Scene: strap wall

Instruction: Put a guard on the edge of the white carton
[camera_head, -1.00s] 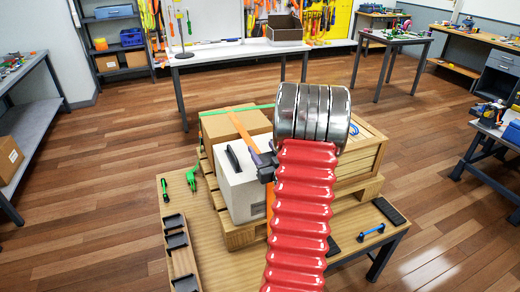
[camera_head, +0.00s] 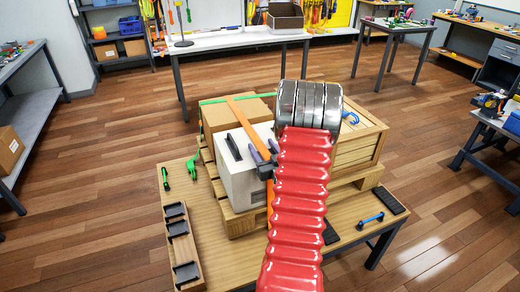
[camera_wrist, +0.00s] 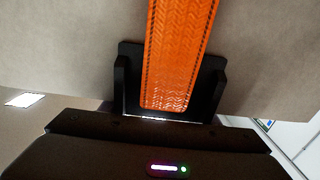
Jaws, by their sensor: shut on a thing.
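The white carton (camera_head: 243,182) stands on a wooden pallet on the workbench. An orange strap (camera_head: 246,124) runs over the load and down its front; it also shows in the wrist view (camera_wrist: 180,50). My gripper (camera_head: 267,160) is at the carton's top front edge, shut on a black guard (camera_wrist: 128,75). In the wrist view the guard's raised sides stand on either side of the strap. I cannot tell whether the guard fully touches the edge. A black bar-shaped piece (camera_head: 233,147) lies at the carton's top left.
A wooden tray (camera_head: 190,249) at the bench's left holds several black pieces. A brown carton (camera_head: 212,119) and a wooden crate (camera_head: 362,142) stand beside the white carton. A green tool (camera_head: 192,168), a blue-handled tool (camera_head: 370,220) and a black block (camera_head: 389,200) lie on the bench.

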